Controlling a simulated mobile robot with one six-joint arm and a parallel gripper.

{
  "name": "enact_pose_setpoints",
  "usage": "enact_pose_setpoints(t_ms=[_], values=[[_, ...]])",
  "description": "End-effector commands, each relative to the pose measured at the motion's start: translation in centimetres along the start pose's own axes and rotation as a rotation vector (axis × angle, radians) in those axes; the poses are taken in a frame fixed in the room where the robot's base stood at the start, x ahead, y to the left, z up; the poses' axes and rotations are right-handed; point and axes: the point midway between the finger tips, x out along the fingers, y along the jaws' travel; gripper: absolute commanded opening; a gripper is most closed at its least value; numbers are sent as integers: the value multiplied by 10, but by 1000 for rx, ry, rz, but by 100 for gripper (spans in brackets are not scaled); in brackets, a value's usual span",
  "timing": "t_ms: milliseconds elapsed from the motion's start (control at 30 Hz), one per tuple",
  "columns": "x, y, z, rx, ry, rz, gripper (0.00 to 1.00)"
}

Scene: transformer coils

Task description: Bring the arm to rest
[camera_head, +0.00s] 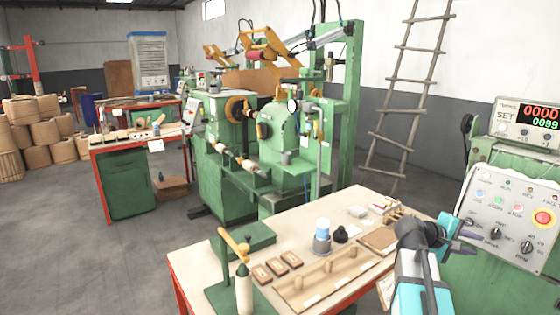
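My arm, in teal, white and dark grey, rises from the bottom right of the head view, over the right end of the near workbench (215,282). My gripper (462,229) is at its end, with dark purplish fingers pointing right toward the control panel. The fingers are small and partly hidden by the wrist, so I cannot tell whether they are open or shut. I see nothing clearly held in it.
The bench carries a wooden board (303,294), small brown blocks (276,266), a blue-capped container (322,238) and a green stand (225,262). Green winding machines (285,135) and a ladder (404,85) stand behind.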

Motion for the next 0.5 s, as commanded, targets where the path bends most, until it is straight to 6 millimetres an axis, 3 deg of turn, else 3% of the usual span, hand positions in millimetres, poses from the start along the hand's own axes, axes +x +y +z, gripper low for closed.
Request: enact_pose_setpoints(t_ms=[167,500], values=[[-6,-7,-9,-12,12,-2,27],[-8,-42,-26,-64,25,-23,27]])
